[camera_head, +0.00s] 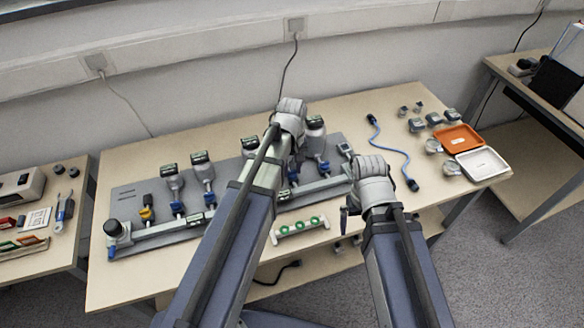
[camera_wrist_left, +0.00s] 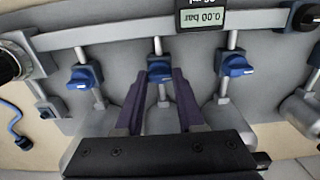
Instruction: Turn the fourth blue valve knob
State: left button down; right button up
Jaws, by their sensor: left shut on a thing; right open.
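The manifold board (camera_head: 125,200) on the table carries a row of valves with blue knobs. Two knobs show at its left part, the first (camera_head: 178,208) and another (camera_head: 210,199). Two more are near my left wrist, one (camera_head: 293,175) and the rightmost (camera_head: 323,167); my left arm covers part of the row. In the left wrist view my left gripper (camera_wrist_left: 160,82) is shut on the middle blue knob (camera_wrist_left: 158,69). A blue knob stands on either side, left (camera_wrist_left: 82,76) and right (camera_wrist_left: 236,66). My right gripper (camera_head: 347,208) is open and empty, in front of the board's right end.
A pressure display (camera_wrist_left: 202,16) sits on the pipe above the knobs in the left wrist view. A green-ringed rack (camera_head: 300,228) lies in front of the board. A blue cable (camera_head: 392,150), an orange tray (camera_head: 456,138) and a white tray (camera_head: 482,163) lie to the right.

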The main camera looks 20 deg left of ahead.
pick_arm(q)
jog(key=shift+m, duration=0.3)
jog(key=m, duration=0.3)
jog(key=shift+m, duration=0.4)
jog(key=m, duration=0.4)
jog(key=shift+m, duration=0.3)
jog(key=m, duration=0.8)
jog(key=shift+m, duration=0.6)
jog(key=c, duration=0.5)
grip_release()
